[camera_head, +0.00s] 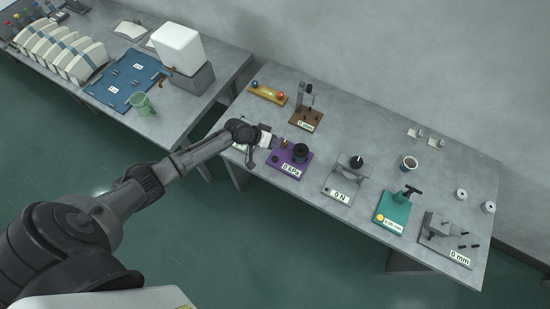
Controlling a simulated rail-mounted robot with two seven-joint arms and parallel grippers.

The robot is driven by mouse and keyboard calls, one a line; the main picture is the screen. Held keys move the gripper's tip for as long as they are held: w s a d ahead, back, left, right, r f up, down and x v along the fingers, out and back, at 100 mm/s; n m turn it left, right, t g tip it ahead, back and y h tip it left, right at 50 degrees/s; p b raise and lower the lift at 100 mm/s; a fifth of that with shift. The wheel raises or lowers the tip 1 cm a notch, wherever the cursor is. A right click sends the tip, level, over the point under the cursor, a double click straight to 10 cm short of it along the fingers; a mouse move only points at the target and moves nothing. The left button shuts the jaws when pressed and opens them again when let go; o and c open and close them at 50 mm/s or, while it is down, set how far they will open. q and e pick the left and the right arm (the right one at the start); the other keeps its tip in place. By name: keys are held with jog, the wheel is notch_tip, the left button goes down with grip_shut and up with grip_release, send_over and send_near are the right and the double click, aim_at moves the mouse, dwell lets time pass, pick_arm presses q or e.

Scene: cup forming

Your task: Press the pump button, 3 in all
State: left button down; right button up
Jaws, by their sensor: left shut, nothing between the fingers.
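A device on a purple base (289,166), labelled 0 kPa, stands on the right-hand grey table and looks like the pump. It carries a black round part (300,152) and a small brass-coloured part (283,143). I cannot make out clearly which part is the button. My left gripper (274,141) is shut and empty, by the upper left edge of the purple base, close to the brass-coloured part. I cannot tell whether it touches it. My right gripper is not in view.
Right of the purple device stand a 0 N device (340,194), a teal device (392,213) and a 0 mm device (446,242). Behind are a brown-based device (306,120) and a yellow strip (268,94). A cup (408,163) stands farther right.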

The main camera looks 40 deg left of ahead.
aim_at(274, 158)
pick_arm(q)
jog(key=shift+f, duration=0.1)
notch_tip(274, 158, down, 9)
jog(key=b, duration=0.7)
jog(key=shift+r+b, duration=0.2)
jog(key=shift+b, duration=0.2)
jog(key=shift+f, duration=0.1)
dwell(1.5)
jog(key=shift+f+b, duration=0.35)
jog(key=shift+f+b, duration=0.45)
jog(key=shift+f, duration=0.05)
dwell(0.7)
jog(key=shift+r, duration=0.15)
jog(key=shift+r+p, duration=0.75)
jog(key=shift+p, duration=0.1)
